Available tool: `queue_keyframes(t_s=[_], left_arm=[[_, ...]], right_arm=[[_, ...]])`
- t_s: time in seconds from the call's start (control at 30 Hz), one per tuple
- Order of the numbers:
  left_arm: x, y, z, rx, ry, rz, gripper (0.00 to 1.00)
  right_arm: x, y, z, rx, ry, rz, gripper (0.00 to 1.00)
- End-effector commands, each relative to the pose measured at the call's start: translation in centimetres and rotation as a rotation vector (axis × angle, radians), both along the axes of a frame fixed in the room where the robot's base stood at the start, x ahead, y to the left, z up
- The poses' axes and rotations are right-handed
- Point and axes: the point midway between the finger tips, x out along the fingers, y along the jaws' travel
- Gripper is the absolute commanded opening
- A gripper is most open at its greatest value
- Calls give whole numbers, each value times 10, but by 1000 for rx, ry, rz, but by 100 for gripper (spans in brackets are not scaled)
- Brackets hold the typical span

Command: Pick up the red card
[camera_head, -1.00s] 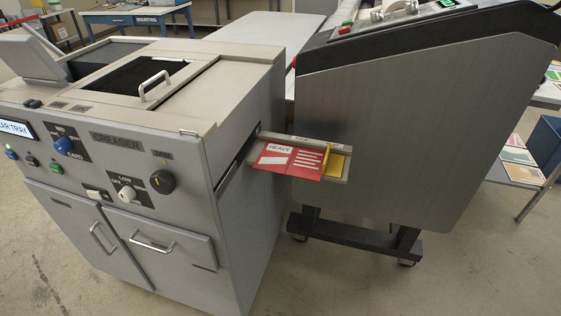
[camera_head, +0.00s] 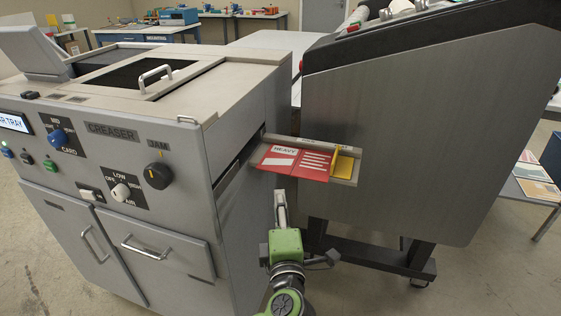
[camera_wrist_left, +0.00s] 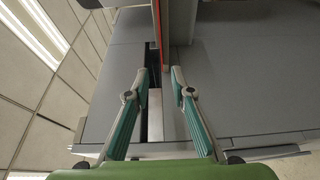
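The red card (camera_head: 300,162), printed with a white stripe and lines, lies on the small output tray (camera_head: 347,181) at the right side of the creaser, its front part reaching over the tray's front edge. My left gripper (camera_head: 280,196) is just below and in front of the card. In the left wrist view my left gripper (camera_wrist_left: 160,74) has its two fingers apart with nothing between the pads; a thin red edge of the card (camera_wrist_left: 157,30) shows beyond the tips, nearly in line with the gap. My right gripper is not in view.
The creaser (camera_head: 225,215) stands close on the left. A yellow piece (camera_head: 343,166) sits beside the red card on the tray. A large grey machine (camera_head: 400,150) stands close behind and to the right, on a wheeled frame (camera_head: 375,257). Open floor lies in front.

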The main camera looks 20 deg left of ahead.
Motion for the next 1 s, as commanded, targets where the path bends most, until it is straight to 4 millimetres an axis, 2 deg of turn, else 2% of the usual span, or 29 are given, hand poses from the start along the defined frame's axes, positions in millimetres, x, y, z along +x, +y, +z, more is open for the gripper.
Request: queue_keyframes(t_s=[0.1, 0.3, 0.57, 0.8, 1.0], left_arm=[[24, 10, 3, 5, -4, 3, 22], [57, 22, 2, 4, -3, 2, 22], [75, 31, 1, 5, -2, 3, 22], [107, 46, -1, 5, -3, 2, 22], [115, 49, -3, 2, 0, 1, 22]], right_arm=[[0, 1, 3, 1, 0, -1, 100], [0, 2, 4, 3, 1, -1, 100], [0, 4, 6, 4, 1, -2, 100], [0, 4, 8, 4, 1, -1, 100], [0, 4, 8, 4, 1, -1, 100]])
